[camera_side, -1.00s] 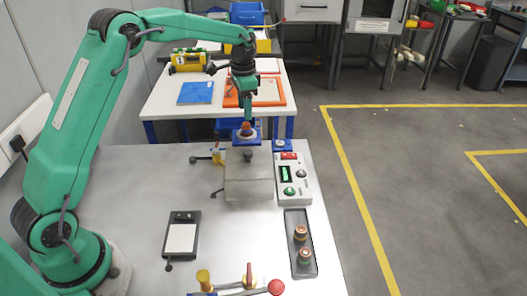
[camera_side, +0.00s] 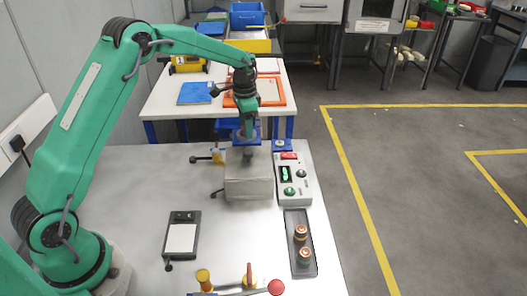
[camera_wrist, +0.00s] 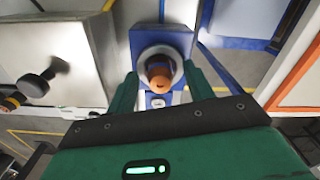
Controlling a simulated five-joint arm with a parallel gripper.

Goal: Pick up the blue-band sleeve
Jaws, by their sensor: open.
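In the wrist view, a copper-brown sleeve (camera_wrist: 160,72) stands in a pale round seat on a blue block (camera_wrist: 178,36). Its band colour cannot be made out. My gripper (camera_wrist: 160,80) is open, with one green finger on each side of the sleeve and visible gaps between. In the side view, my gripper (camera_side: 250,136) is low at the blue block (camera_side: 237,136) and hides the sleeve there. A tray (camera_side: 295,218) at the front right holds one sleeve with an orange-brown band (camera_side: 301,233) and one with a greenish band (camera_side: 305,255).
A grey box (camera_side: 249,187) with a dark knob stands just in front of the blue block. A control box (camera_side: 292,181) is to its right. A black-framed pad (camera_side: 181,236) lies front left. The table between pad and tray is clear.

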